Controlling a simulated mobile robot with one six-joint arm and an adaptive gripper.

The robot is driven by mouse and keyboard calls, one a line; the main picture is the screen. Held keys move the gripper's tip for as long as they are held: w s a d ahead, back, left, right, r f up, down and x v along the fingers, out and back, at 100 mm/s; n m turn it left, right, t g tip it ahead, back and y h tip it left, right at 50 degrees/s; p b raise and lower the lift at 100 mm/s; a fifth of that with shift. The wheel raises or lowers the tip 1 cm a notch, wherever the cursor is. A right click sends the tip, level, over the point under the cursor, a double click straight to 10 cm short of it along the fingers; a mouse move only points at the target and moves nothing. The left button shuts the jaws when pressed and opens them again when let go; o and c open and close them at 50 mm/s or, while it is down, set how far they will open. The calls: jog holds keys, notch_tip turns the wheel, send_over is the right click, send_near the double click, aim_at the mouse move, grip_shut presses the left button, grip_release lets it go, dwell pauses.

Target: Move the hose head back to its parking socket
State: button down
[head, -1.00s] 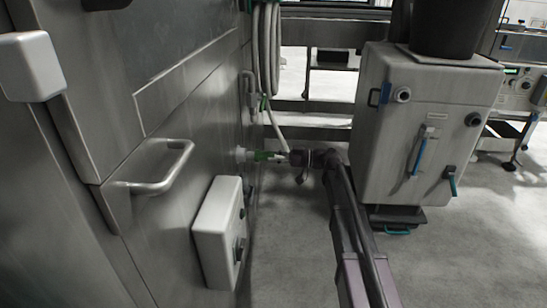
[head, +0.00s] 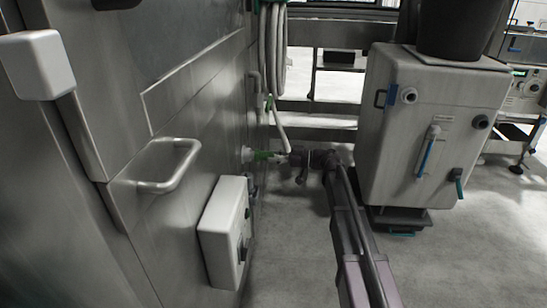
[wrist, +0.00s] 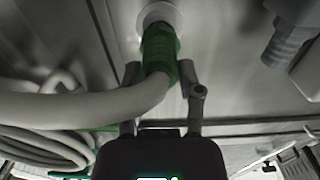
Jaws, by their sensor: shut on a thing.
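The green hose head (head: 264,155) is at the steel wall on the left, with its tip at a pale round socket (head: 247,154). In the wrist view the ribbed green head (wrist: 160,52) points into the white socket ring (wrist: 160,14); how deep it sits is hidden. My gripper (wrist: 161,75) is shut on the hose head, one finger on each side. It also shows in the head view (head: 286,158). The pale hose (wrist: 95,108) bends away to the left from the head. I cannot tell whether this socket is the parking one.
A coiled hose (head: 271,50) hangs on the wall behind. A white control box (head: 222,232) and a bar handle (head: 165,168) stick out from the wall nearer me. A pale cabinet (head: 430,140) with valves stands right of my arm. Grey floor lies between.

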jog(key=shift+a, duration=0.35)
dwell(1.1)
jog(key=shift+c, duration=0.9)
grip_release()
jog(key=d, duration=1.2)
jog(key=shift+s, duration=0.2)
